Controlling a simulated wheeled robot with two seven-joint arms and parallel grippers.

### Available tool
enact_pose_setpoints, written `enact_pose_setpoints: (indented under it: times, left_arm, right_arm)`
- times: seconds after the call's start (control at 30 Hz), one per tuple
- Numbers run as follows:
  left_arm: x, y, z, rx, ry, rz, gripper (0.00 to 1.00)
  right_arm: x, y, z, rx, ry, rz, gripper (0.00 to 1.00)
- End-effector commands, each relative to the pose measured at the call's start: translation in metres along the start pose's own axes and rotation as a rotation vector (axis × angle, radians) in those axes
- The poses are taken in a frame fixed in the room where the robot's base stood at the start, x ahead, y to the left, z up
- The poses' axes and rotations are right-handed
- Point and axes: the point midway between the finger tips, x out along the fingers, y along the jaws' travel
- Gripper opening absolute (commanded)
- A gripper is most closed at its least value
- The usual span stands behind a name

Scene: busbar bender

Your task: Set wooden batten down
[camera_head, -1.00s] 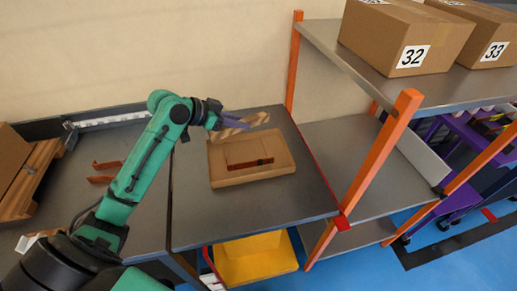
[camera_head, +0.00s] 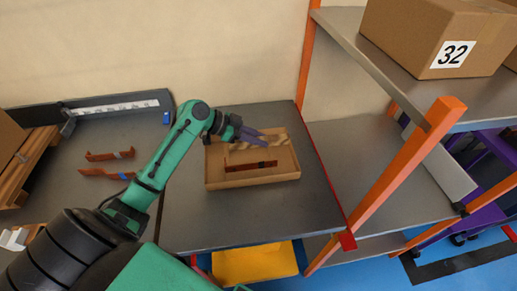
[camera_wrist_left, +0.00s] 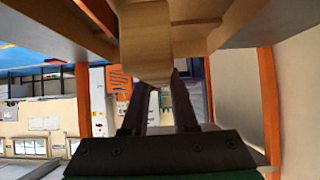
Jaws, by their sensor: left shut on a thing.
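My left gripper (camera_head: 258,136) has purple fingers and is shut on the wooden batten (camera_head: 276,142), a light striped strip. The batten lies across the back part of a shallow cardboard tray (camera_head: 205,182) in the head view. Whether it touches the tray floor, I cannot tell. In the left wrist view the batten (camera_wrist_left: 147,45) shows tan and close, between the dark fingers of the gripper (camera_wrist_left: 158,90). A copper-coloured bar (camera_head: 250,166) lies in the tray in front of the batten. My right gripper is not in view.
The tray stands on a grey table (camera_head: 240,220) with free room in front. Bent copper pieces (camera_head: 108,172) lie on the left table. An orange-post shelf (camera_head: 385,178) with a box marked 32 (camera_head: 433,38) stands at right. A yellow bin (camera_head: 255,265) is below.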

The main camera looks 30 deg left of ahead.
Motion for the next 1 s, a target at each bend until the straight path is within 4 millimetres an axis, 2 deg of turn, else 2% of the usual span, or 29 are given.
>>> enact_pose_setpoints:
  times: [0.3,0.53,0.57,0.6,0.63,1.0]
  left_arm:
    - [0.029,0.0,0.043,-0.003,0.001,0.0,0.0]
    - [0.032,-0.001,0.047,0.0,0.0,-0.002,0.0]
    - [0.032,0.0,0.048,0.0,0.0,-0.002,0.38]
    - [0.032,0.0,0.047,0.0,0.0,-0.002,0.53]
    - [0.032,0.0,0.047,0.0,0.0,-0.002,0.57]
    - [0.028,-0.001,0.047,0.001,-0.001,-0.003,0.57]
  right_arm:
    - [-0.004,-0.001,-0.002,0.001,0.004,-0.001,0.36]
    - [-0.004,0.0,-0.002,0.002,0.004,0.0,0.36]
    - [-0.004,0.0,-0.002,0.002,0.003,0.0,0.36]
    - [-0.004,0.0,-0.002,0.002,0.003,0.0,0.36]
    - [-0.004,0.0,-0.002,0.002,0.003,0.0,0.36]
    - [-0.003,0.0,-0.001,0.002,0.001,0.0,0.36]
